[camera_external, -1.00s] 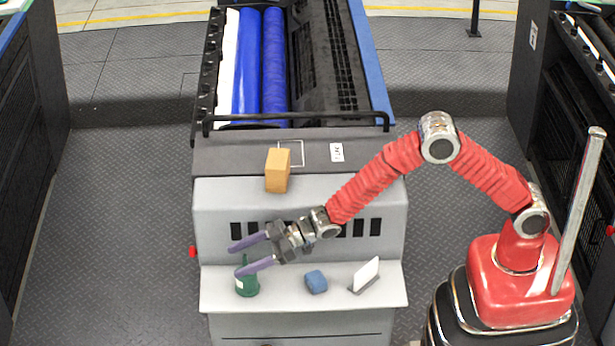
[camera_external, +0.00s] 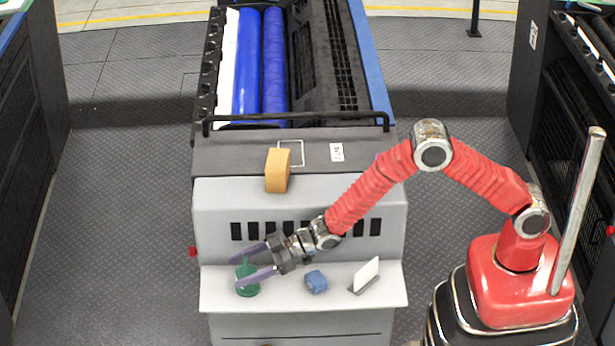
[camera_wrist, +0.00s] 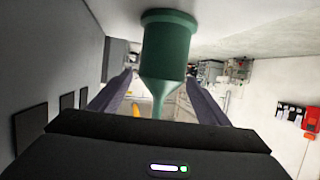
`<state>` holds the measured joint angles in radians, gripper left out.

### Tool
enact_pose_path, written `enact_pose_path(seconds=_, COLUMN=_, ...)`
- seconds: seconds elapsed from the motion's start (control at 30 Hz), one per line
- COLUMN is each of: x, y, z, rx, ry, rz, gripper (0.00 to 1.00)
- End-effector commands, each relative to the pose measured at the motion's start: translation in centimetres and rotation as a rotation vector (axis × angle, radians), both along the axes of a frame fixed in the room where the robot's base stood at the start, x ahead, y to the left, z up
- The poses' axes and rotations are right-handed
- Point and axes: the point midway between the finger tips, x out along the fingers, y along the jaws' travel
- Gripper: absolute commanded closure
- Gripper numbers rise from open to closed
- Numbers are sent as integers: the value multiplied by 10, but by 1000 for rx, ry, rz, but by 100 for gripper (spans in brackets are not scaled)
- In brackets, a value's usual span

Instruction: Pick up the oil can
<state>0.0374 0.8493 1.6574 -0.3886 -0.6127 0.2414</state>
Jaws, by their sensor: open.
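The oil can (camera_external: 247,283) is dark green with a narrow spout and stands on the left part of the grey ledge. My gripper (camera_external: 243,268) is open, with its purple fingers level with the can, one on its far side and one across its front. In the wrist view the oil can (camera_wrist: 165,52) appears upside down, its spout between the two open fingers (camera_wrist: 160,92). I cannot tell whether either finger touches it.
On the ledge (camera_external: 225,300), a blue block (camera_external: 316,281) and a white card in a dark holder (camera_external: 366,275) stand to the right of the can. A tan block (camera_external: 278,170) sits on the machine's upper shelf. The grey vented panel rises behind the ledge.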

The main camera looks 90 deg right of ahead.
Motion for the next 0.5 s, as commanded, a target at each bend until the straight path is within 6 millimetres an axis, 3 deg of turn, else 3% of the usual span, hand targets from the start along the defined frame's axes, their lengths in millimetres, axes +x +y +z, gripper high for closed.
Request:
enact_pose_path(seconds=0.23, x=0, y=0, z=-6, rx=0, ry=1, rz=0, gripper=30)
enact_pose_path(seconds=0.5, x=3, y=1, z=-37, rx=0, ry=-1, rz=0, gripper=30)
